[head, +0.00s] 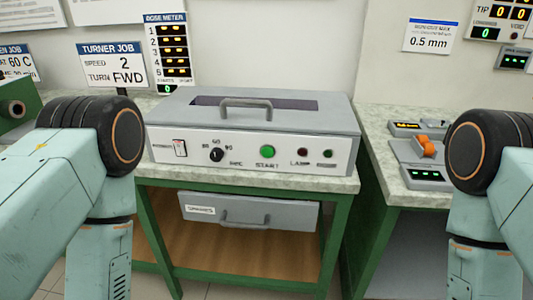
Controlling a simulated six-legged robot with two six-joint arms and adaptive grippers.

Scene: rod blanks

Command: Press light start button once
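A grey box-shaped unit (320,120) with a top handle stands on the bench in the middle of the head view. Its white front panel carries a green round button (267,152) labelled START. Only my arm links show, at the left and right edges. Both of my grippers are out of view.
A grey drawer (290,216) hangs under the green-framed bench (335,185). A second bench (385,175) at the right holds a device with an orange part (426,147). Signs, including the DOSE METER panel (169,55), are on the wall. The space before the front panel is clear.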

